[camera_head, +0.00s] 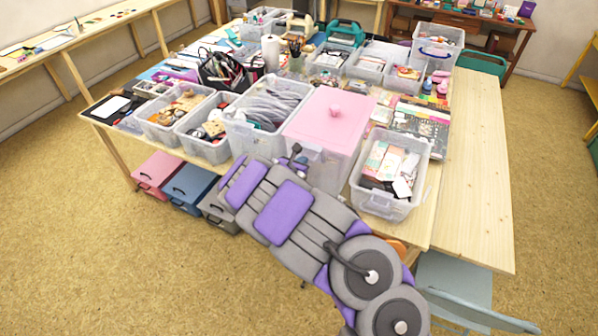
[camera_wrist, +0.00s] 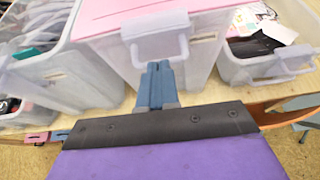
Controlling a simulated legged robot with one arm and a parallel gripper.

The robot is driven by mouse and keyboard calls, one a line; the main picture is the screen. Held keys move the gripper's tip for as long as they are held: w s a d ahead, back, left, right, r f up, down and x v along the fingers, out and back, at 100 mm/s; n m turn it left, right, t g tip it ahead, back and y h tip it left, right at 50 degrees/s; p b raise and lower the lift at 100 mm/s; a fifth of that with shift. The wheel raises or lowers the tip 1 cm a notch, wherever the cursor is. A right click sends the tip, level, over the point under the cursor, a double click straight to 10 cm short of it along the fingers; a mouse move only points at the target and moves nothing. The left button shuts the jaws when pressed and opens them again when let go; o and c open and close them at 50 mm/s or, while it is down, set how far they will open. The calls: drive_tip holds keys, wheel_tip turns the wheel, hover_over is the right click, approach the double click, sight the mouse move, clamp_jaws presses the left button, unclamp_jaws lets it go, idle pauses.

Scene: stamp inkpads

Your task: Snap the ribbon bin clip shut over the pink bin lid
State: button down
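The ribbon bin (camera_head: 318,170) is a clear plastic bin with a pink lid (camera_head: 325,125) lying on top, a round pink knob in its middle. In the wrist view the lid (camera_wrist: 105,12) shows as a pink strip at the top. A whitish, loop-shaped clip (camera_wrist: 157,47) is on the bin's near side, overlapping the lid's front edge in the picture. I cannot tell whether it grips the lid. My gripper (camera_wrist: 155,70) has its blue-grey fingers together, just below and in front of the clip; touching or apart is unclear. In the head view my arm hides the clip.
An open bin of grey material (camera_head: 268,105) stands close on the left. An open bin of cards (camera_head: 390,170) stands close on the right. Bare tabletop (camera_head: 480,170) lies further right. Drawer boxes (camera_head: 188,185) are under the table; a grey-blue chair (camera_head: 455,285) is at front right.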

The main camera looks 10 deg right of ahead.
drive_tip(key=shift+w+d+r+g+y+p, duration=0.25)
drive_tip(key=shift+r+g+y+p, duration=0.1)
drive_tip(key=shift+g+p, duration=0.1)
drive_tip(key=shift+r, duration=0.1)
drive_tip(key=shift+r+p, duration=0.6)
drive_tip(key=shift+r, duration=0.15)
